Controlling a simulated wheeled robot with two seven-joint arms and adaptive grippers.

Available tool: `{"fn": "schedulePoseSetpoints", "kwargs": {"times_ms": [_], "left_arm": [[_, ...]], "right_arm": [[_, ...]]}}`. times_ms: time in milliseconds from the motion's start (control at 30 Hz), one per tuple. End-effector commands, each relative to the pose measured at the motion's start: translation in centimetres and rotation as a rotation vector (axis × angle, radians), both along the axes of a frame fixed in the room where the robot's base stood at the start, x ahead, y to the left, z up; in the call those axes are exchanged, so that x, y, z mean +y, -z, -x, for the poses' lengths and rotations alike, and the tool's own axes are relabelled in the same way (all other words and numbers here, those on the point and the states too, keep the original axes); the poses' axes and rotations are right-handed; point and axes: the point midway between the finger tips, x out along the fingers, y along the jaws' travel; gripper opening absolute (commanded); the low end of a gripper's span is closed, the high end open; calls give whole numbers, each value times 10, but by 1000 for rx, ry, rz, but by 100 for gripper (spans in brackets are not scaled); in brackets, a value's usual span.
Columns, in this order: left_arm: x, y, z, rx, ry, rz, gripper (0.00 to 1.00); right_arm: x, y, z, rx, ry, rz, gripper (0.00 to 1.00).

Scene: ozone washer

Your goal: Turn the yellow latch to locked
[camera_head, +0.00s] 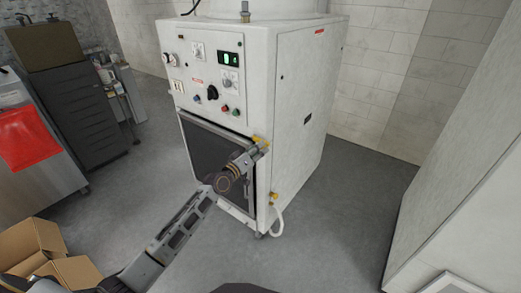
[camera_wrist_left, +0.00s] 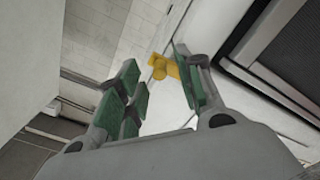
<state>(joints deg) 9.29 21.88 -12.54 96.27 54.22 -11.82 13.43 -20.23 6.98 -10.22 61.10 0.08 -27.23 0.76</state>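The yellow latch (camera_head: 259,140) is on the front of the white washer cabinet, by the upper right corner of the dark door. My left gripper (camera_head: 255,154) is just below and in front of it, partly overlapping it in the head view. In the left wrist view, a yellow piece, apparently the latch (camera_wrist_left: 167,68), shows beyond and between the green-padded fingers of my left gripper (camera_wrist_left: 155,76). These fingers are spread apart, with nothing held. Contact with the latch cannot be made out. My right gripper is not in view.
A lower yellow valve (camera_head: 274,197) with a white hose (camera_head: 279,222) is on the cabinet's lower corner. The dark door (camera_head: 208,150) is behind my left arm. Open cardboard boxes (camera_head: 40,255) lie at lower left. The grey floor right of the washer is clear.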

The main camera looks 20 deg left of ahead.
Motion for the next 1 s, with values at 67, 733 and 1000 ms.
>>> {"fn": "schedulePoseSetpoints", "kwargs": {"times_ms": [67, 733, 1000], "left_arm": [[-2, 0, -6, 0, 0, 1, 36], [-7, 0, -16, 1, 1, 0, 27], [-6, 0, -16, 1, 1, 0, 0]], "right_arm": [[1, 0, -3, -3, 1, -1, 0], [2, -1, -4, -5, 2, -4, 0], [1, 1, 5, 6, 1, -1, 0]]}}
